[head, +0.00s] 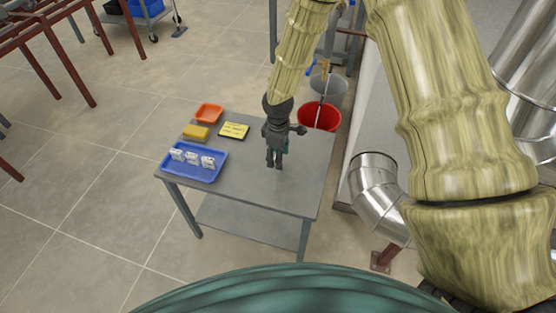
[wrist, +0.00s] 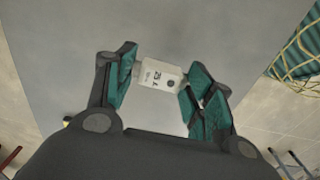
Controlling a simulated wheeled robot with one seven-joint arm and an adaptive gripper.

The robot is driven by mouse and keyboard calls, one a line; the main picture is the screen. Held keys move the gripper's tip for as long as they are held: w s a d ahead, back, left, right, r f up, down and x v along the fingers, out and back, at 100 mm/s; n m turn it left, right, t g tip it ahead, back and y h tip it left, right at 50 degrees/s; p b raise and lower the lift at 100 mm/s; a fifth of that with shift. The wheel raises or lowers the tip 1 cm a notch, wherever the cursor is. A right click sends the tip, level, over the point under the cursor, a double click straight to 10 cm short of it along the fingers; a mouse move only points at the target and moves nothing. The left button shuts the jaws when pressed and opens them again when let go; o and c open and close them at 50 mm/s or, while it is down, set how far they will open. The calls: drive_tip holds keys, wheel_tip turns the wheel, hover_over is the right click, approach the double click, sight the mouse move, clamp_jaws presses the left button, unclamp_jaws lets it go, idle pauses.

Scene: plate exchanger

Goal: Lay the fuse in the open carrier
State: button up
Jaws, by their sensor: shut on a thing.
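My gripper (head: 275,164) points down over the right part of the grey table in the head view. In the wrist view its green-padded fingers (wrist: 160,92) are closed on a white block marked "25 A", the fuse (wrist: 160,75). The fuse cannot be made out in the head view. Three small white pieces (head: 192,158) stand in a row in a blue tray (head: 216,174) at the table's front left. They are too small to tell whether one is the open carrier.
The grey table (head: 262,205) is bare at front and right. A yellow block (head: 195,132), an orange tray (head: 209,114) and a yellow sign (head: 234,130) lie at its back left. A red bucket (head: 319,117) stands behind the table. A metal duct (head: 376,185) is at right.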

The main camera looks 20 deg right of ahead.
drive_tip(key=shift+f, duration=1.45)
drive_tip(key=shift+f, duration=0.1)
drive_tip(key=o, duration=1)
drive_tip(key=shift+o, duration=0.6)
